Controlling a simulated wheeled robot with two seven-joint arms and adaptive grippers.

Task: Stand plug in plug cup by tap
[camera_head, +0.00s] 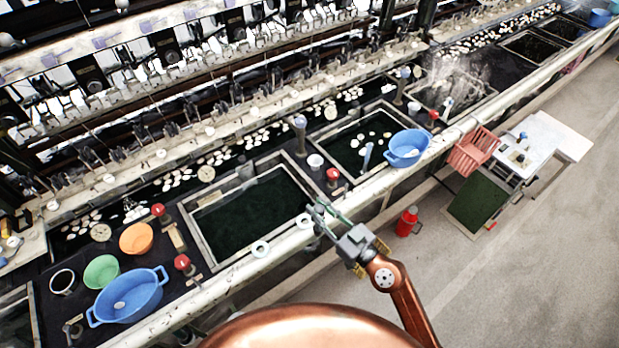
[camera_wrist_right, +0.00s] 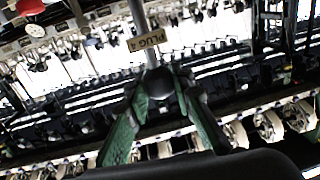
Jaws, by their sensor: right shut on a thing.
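My right gripper (camera_head: 328,214) is over the front rail, by the near right corner of a dark-water basin (camera_head: 250,210). In the right wrist view its green-padded fingers (camera_wrist_right: 158,95) are shut on a plug with a grey rod (camera_wrist_right: 138,15) and a tag reading "PLUG 4" (camera_wrist_right: 147,40). A dark round part sits between the fingertips. In the head view the held plug is hard to make out. A small white cup (camera_head: 315,161), probably the plug cup, stands on the ledge between two basins. A grey post with a bluish top (camera_head: 300,123), perhaps the tap, stands behind it. My left gripper is not in view.
A red knob (camera_head: 333,174) stands close to the white cup. A blue tub (camera_head: 407,146) is on the rail to the right. A second basin (camera_head: 352,140) holds a bluish upright stick (camera_head: 367,156). Another blue tub (camera_head: 128,297) is at left.

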